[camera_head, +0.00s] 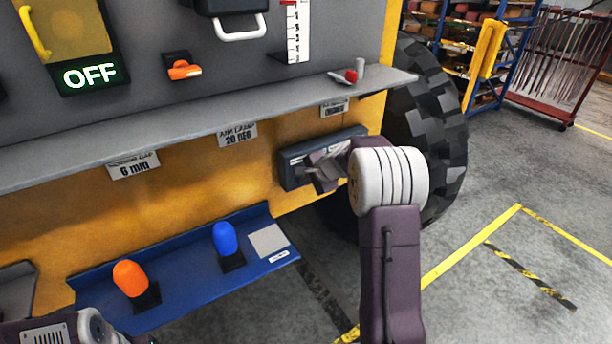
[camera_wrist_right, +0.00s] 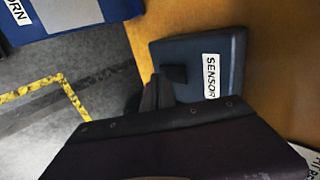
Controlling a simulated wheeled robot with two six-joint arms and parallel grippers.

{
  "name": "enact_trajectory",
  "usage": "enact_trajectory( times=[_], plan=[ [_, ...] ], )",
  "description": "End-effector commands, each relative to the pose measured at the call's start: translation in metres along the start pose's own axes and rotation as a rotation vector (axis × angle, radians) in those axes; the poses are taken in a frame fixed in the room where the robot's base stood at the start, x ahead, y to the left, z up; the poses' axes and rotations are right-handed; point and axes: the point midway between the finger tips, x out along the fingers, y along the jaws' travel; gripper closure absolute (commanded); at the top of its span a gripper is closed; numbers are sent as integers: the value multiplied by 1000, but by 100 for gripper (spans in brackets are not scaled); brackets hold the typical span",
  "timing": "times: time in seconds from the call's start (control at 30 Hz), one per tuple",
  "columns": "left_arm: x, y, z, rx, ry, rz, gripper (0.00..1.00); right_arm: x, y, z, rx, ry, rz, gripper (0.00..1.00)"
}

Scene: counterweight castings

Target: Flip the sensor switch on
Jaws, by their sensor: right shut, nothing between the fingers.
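The sensor switch is a dark box (camera_head: 292,172) on the yellow panel below the shelf. In the right wrist view the box (camera_wrist_right: 233,62) carries a white SENSOR label, with a small dark lever (camera_wrist_right: 174,73) near its left side. My right gripper (camera_head: 322,178) is shut and empty, right in front of the box. In the right wrist view its fingertips (camera_wrist_right: 158,92) are beside the lever; I cannot tell whether they touch it. The gripper partly hides the box, so the lever's position is unclear. Part of my left arm shows at the lower left, but its gripper is out of view.
A grey shelf (camera_head: 200,118) juts out above. An OFF sign (camera_head: 89,75) glows green at the upper left. Below, a blue ledge (camera_head: 185,262) holds an orange knob (camera_head: 130,278) and a blue knob (camera_head: 225,238). A large tyre (camera_head: 430,110) stands behind the right arm.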

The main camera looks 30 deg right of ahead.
Motion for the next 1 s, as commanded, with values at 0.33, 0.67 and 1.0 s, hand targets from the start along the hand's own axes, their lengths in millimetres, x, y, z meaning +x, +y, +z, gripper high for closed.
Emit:
enact_trajectory(
  times=[0.33,0.67,1.0],
  plan=[
    [-1,0,0,0,0,0,64,3,-2,0,0,0,0,100],
    [1,0,0,0,0,0,64,7,-3,0,1,-1,0,100],
    [-12,0,-1,0,0,0,64,-4,-15,0,-1,1,-3,100]
  ],
)
